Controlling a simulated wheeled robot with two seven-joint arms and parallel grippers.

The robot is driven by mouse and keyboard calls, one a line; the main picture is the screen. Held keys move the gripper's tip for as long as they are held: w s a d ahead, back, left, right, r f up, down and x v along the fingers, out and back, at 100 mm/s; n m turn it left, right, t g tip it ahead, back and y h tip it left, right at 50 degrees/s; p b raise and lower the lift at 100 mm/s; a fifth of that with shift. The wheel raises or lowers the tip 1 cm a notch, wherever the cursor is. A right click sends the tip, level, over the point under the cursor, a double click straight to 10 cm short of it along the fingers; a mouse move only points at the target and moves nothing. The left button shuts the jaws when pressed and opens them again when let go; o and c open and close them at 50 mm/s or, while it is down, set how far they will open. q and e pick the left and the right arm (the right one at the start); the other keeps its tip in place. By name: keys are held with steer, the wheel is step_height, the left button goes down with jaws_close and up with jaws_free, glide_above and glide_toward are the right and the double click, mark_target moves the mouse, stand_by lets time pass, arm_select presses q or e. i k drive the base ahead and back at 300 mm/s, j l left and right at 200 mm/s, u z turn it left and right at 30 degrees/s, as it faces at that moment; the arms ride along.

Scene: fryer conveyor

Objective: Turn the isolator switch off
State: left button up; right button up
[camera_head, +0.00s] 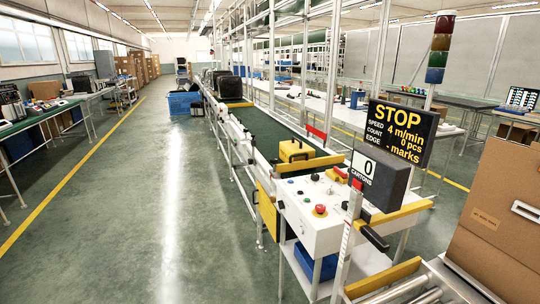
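The white control box (300,232) stands at the near end of the conveyor, right of centre. A red knob on a yellow base (320,209) sits on its top face. Small buttons and a red-and-yellow part (340,173) are also on the box. I cannot tell for certain which of these is the isolator switch, nor its position. A black handle-like part (374,238) sticks out at the box's right side. Neither of my grippers is in view.
A display (400,130) reads STOP, 4 m/min, 0 pcs, and a carton counter (364,168) reads 0. The green conveyor belt (262,128) runs away behind the box. A large carton (497,225) stands at right by rollers. The floor at left is clear.

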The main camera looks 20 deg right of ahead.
mark_target(336, 169)
steer(key=i+z, duration=0.1)
steer(key=i, duration=0.45)
steer(key=i+j+z, duration=0.1)
steer(key=i, duration=0.5)
steer(key=i+j+z, duration=0.1)
steer(key=i, duration=0.45)
steer(key=i+j+z, duration=0.15)
steer(key=i, duration=0.4)
steer(key=i+z, duration=0.1)
steer(key=z, duration=0.4)
steer(key=i+z, duration=0.15)
steer(key=z, duration=0.3)
steer(key=j+z, duration=0.15)
steer(key=z, duration=0.35)
steer(key=i+j+z, duration=0.15)
steer(key=z, duration=0.3)
steer(key=j+z, duration=0.2)
steer(key=z, duration=0.3)
steer(key=i+j+z, duration=0.1)
steer(key=z, duration=0.4)
